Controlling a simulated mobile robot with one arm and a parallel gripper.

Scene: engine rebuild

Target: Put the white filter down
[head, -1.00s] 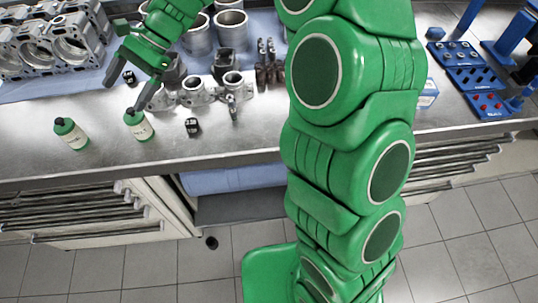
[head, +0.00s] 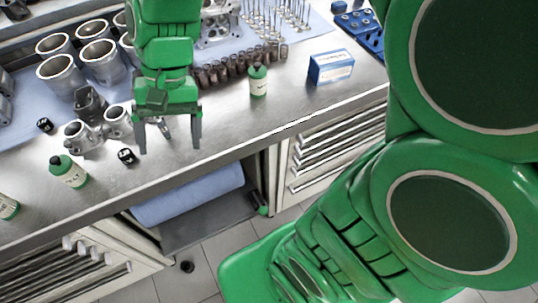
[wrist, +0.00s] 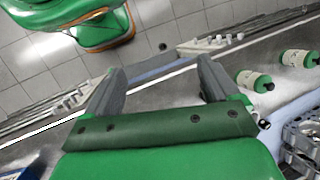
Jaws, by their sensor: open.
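I see no white filter that I can make out in either view. My gripper (head: 168,140) is open over the front part of the steel workbench (head: 225,125), fingers pointing down. In the wrist view my gripper (wrist: 160,75) shows two spread fingers with nothing between them. A white-and-green bottle with a black cap (head: 68,172) stands to its left, with another (head: 8,207) at the left edge. A third such bottle (head: 258,80) stands to its right. A grey metal part lies partly hidden behind the fingers.
Small black parts (head: 126,156) lie left of my gripper, near metal housings (head: 80,135) and cylinder liners (head: 62,75). A blue-and-white box (head: 331,66) stands at the right. A blue roll (head: 188,195) lies below the bench. The bench front between gripper and box is clear.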

